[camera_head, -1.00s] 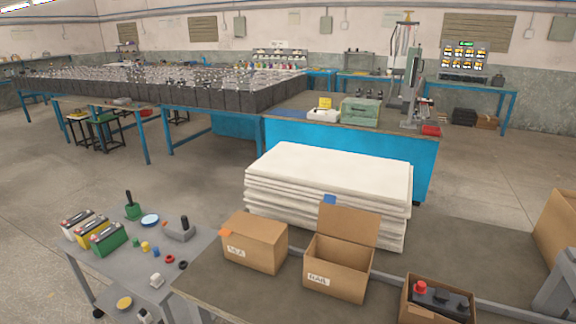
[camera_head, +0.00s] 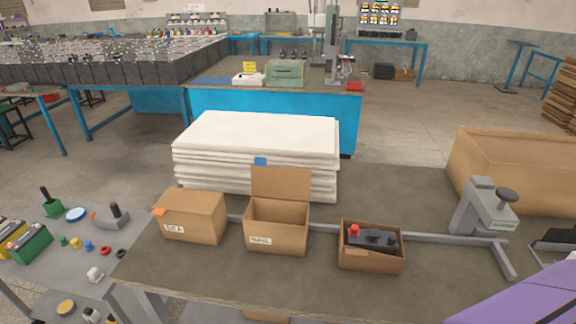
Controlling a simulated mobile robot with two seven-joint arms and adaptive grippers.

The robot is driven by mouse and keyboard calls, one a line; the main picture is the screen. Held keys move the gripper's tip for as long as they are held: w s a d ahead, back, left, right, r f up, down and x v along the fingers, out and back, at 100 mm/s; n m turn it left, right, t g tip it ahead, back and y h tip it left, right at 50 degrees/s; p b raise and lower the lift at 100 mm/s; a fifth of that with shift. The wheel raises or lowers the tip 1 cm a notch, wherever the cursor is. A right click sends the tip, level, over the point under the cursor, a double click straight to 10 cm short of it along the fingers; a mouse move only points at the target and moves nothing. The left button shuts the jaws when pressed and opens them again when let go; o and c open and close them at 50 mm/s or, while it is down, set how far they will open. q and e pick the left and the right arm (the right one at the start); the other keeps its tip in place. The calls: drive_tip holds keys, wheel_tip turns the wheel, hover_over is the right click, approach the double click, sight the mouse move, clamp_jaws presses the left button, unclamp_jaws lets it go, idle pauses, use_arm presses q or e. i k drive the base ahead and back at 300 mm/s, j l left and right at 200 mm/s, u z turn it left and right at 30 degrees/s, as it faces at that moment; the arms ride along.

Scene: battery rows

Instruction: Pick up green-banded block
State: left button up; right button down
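A green block with a dark and light top (camera_head: 30,246) stands at the left edge of the head view, on a grey cart (camera_head: 62,275). It looks like a small battery, and its green band covers its side. A yellow block (camera_head: 8,236) stands just left of it, partly cut off by the picture edge. A small green piece with a black handle (camera_head: 51,205) stands behind them.
The brown table (camera_head: 200,278) holds a closed carton (camera_head: 192,218), an open carton (camera_head: 275,228), a low box with a black and red item (camera_head: 370,255) and a grey stand (camera_head: 480,215). Small coloured parts lie on the cart. White sheets (camera_head: 255,135) are stacked behind.

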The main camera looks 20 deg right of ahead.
sight(372, 239)
drive_tip(key=z, duration=1.5)
